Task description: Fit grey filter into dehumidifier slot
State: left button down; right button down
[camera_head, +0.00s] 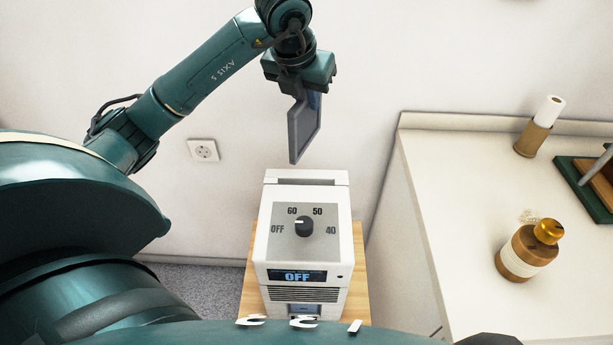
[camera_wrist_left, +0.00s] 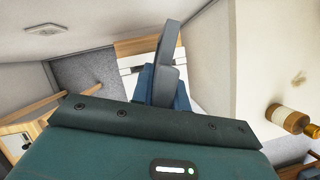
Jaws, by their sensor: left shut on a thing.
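The grey filter (camera_head: 304,127) is a thin framed panel hanging upright from my left gripper (camera_head: 304,92), which is shut on its top edge. In the left wrist view the filter (camera_wrist_left: 168,55) extends away from the gripper (camera_wrist_left: 162,88). The white dehumidifier (camera_head: 336,225) stands below, with a dial, an OFF display and a front vent. Its slot (camera_head: 306,181) shows as a dark line along the top rear. The filter's lower end is above and behind the slot in the head view, apart from it. My right gripper is not in view.
The dehumidifier stands on a small wooden table (camera_head: 358,285). At right, a white counter (camera_head: 450,220) holds a brown and white bottle (camera_head: 525,255), a paper-topped roll (camera_head: 538,128) and a green tray (camera_head: 577,180). A wall socket (camera_head: 203,150) is at left.

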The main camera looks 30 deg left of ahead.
aim_at(306, 139)
pick_arm(q)
notch_tip(306, 139, down, 4)
jog(key=shift+s+f, duration=0.15)
jog(key=shift+f, duration=0.1)
notch_tip(306, 139, down, 4)
jog(key=shift+f+p, duration=0.15)
jog(key=shift+p, duration=0.15)
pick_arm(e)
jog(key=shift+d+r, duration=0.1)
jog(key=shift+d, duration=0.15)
pick_arm(q)
jog(key=shift+f+b, duration=0.45)
jog(key=shift+b, duration=0.05)
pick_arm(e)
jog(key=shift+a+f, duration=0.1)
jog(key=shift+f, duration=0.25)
pick_arm(q)
jog(key=shift+f, duration=0.2)
jog(key=c, duration=1.8)
grip_release()
jog(key=o, duration=0.4)
jog(key=shift+o, duration=0.2)
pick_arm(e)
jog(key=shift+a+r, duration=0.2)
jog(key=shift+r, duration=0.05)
